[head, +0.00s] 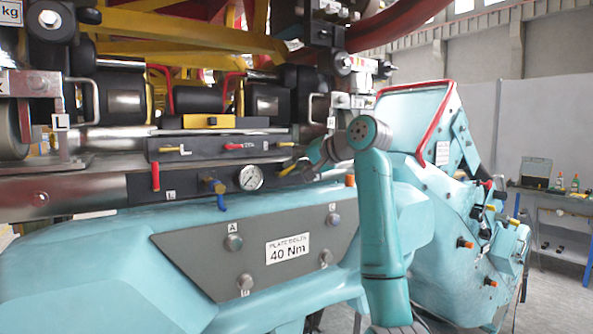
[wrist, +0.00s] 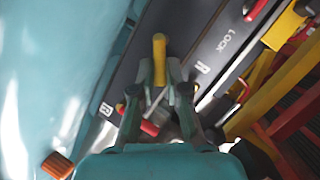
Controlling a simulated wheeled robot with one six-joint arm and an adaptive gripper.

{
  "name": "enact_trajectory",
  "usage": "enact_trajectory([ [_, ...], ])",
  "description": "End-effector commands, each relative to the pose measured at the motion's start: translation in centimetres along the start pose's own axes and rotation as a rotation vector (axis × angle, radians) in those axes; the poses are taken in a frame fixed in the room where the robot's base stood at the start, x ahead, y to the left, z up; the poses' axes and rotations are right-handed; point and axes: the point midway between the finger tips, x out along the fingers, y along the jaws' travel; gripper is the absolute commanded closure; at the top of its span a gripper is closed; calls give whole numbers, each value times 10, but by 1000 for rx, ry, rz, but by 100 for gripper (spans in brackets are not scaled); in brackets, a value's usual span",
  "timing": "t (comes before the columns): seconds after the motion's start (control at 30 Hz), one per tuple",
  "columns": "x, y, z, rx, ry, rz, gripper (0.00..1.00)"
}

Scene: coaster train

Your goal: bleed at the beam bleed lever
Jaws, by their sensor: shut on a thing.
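A yellow-handled lever (wrist: 159,48) stands out from the dark panel (head: 185,184) on the beam. In the wrist view my gripper (wrist: 160,75) has its two fingers closed on either side of the yellow handle, whose end shows beyond the fingertips. In the head view the yellow handle (head: 287,171) shows just left of my gripper (head: 301,166), right of the round gauge (head: 250,177). No label naming the bleed lever is readable. The lever's base is hidden by my fingers.
A red handle (wrist: 150,128) lies close by my fingers in the wrist view. A blue valve (head: 215,187) and a red lever (head: 155,177) sit farther left on the panel. An orange knob (wrist: 57,165) is near my gripper. A teal cover (head: 120,255) lies below the panel.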

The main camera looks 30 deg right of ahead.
Motion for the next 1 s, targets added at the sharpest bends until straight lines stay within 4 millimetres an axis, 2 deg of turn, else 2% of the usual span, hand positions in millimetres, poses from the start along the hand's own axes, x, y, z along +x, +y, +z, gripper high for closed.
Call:
enact_trajectory([
  [0.6, 0, -20, 10, -530, 113, 219, 100],
  [1.0, 2, -28, 18, -796, 171, 329, 100],
])
